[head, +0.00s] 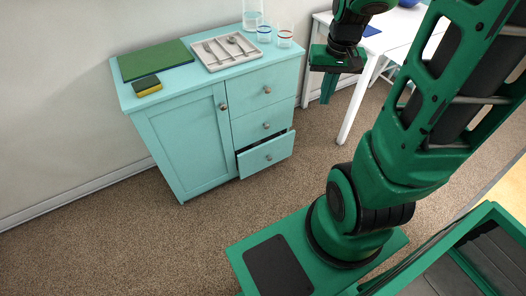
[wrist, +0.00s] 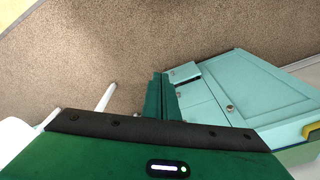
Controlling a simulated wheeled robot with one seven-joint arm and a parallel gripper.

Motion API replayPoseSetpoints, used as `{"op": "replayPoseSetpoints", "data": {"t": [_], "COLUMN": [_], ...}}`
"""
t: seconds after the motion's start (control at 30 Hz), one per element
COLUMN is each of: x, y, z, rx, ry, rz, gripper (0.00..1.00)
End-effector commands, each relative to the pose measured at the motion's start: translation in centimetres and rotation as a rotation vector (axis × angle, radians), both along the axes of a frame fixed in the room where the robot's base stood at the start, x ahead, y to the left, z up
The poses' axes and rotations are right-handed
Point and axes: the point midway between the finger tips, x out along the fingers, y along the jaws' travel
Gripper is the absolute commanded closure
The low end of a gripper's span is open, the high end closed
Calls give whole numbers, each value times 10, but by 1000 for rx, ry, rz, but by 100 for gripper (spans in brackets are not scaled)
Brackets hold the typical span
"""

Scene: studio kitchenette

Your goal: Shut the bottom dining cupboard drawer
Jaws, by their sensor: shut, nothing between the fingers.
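The turquoise dining cupboard (head: 185,145) stands against the wall in the head view. Its bottom drawer (head: 266,155) is pulled partly out, with a dark gap above its front and a round knob on it. The drawers above it look shut. In the wrist view the cupboard (wrist: 265,95) lies tilted at the right, with the bottom drawer (wrist: 184,72) jutting out. My gripper (head: 328,90) is shut and empty, in the air to the right of the cupboard, apart from the drawer. Its closed green fingers (wrist: 160,97) point toward the floor and hide part of the drawer side in the wrist view.
On the cupboard top are a green board (head: 155,60), a sponge (head: 146,86), a cutlery tray (head: 228,50) and glasses (head: 264,33). A white table (head: 393,35) stands to the right, its leg (head: 358,105) near my gripper. Carpet in front of the drawer is clear.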

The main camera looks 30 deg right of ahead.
Motion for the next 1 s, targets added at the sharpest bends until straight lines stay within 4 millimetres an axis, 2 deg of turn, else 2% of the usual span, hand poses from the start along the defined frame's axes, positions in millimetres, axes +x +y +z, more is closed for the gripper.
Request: {"op": "replayPoseSetpoints", "data": {"t": [0.03, 0.2, 0.5, 0.8, 1.0], "x": [16, 69, 148, 204, 226], "y": [-4, -12, -16, -10, -4], "z": [-14, -57, -148, -248, -316], "rx": [5, 28, 111, 231, 316], "ry": [-6, -62, -178, -306, -393], "rz": [-1, -3, -44, -154, -270], "gripper": [100, 100, 100, 100, 100]}}
